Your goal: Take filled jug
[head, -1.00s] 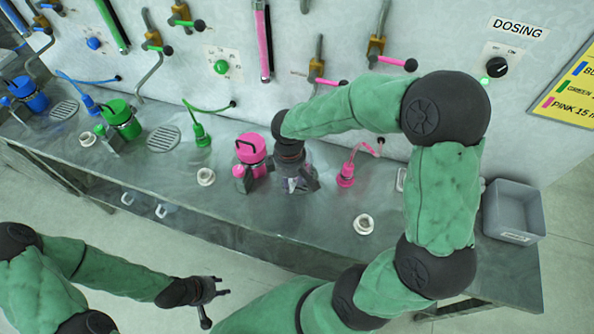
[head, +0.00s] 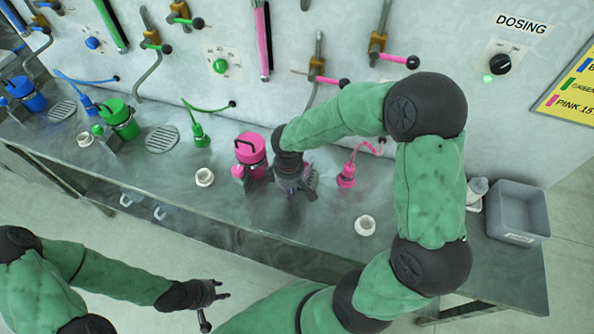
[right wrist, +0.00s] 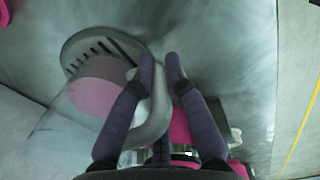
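The filled jug (right wrist: 98,88) shows in the right wrist view as a pale, see-through vessel with a round pink surface inside. It is at a round slotted drain plate (right wrist: 78,48); whether it rests on it is unclear. My right gripper (right wrist: 160,66) has its fingers drawn close on both sides of the jug's grey handle (right wrist: 158,112), which fills the gap. In the head view my right gripper (head: 296,188) points down at the bench beside the pink canister and hides most of the jug. My left gripper (head: 214,304) is empty, fingers apart, in front of the bench.
The pink canister (head: 249,150) stands close left of my right gripper. A pink nozzle (head: 346,176) is to its right, with a white round fitting (head: 365,225) in front. A grey bin (head: 519,213) stands at the bench's right end. Green canister (head: 119,117) stands left.

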